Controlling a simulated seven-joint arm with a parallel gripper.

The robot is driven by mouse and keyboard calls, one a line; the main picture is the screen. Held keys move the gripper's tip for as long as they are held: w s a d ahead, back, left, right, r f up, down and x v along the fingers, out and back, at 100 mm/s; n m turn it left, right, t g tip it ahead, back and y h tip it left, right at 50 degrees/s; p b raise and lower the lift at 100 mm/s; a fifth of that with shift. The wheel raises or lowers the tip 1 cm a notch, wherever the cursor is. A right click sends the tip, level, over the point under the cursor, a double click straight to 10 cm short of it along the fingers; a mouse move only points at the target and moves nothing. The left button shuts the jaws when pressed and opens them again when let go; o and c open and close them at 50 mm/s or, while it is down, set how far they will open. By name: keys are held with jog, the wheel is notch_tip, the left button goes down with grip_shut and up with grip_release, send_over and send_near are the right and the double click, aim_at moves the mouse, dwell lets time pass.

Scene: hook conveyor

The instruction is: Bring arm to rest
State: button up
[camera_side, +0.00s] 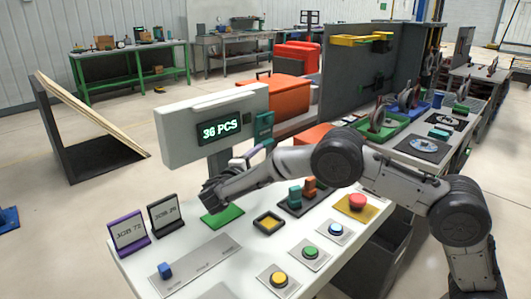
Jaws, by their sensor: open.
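My gripper (212,193) is at the end of my arm, which reaches in from the right over the white table (137,263). It is above the left part of the table, near a green pad (222,216). Its jaws are dark and small in this view, and I see nothing held in them. I cannot tell how far above the pad it is.
A display reading "36 PCS" (220,128) stands behind my gripper. Signs (127,230) stand at left. Yellow (279,279), green (310,252) and blue (336,229) buttons and a red button (357,202) sit in front. A grey partition (345,75) rises behind.

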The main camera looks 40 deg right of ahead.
jog(key=s+d+r+m+g, duration=0.1)
jog(key=s+d+r+m, duration=0.15)
jog(key=r, duration=0.35)
jog(key=s+d+r+m+g, duration=0.1)
jog(key=s+d+r, duration=0.2)
jog(key=r, duration=0.3)
jog(key=s+d+r+m+g+y, duration=0.1)
jog(key=s+d+r+m+y, duration=0.15)
jog(key=s, duration=0.55)
jog(key=s+d+r+m+g+y, duration=0.1)
jog(key=s+d+r+y, duration=0.15)
jog(key=s, duration=0.55)
jog(key=s+a+f+t+y, duration=0.1)
jog(key=s+f+y, duration=0.1)
jog(key=s, duration=0.4)
jog(key=s+a+f+y, duration=0.1)
jog(key=s+f+y, duration=0.15)
jog(key=s, duration=0.35)
jog(key=s+a+f+t+y, duration=0.2)
jog(key=s+a+f+y, duration=0.4)
jog(key=a, duration=0.5)
notch_tip(320, 180, down, 2)
jog(key=shift+s+f, duration=0.25)
jog(key=shift+s, duration=0.1)
jog(key=shift+a+y, duration=0.1)
jog(key=shift+y, duration=0.15)
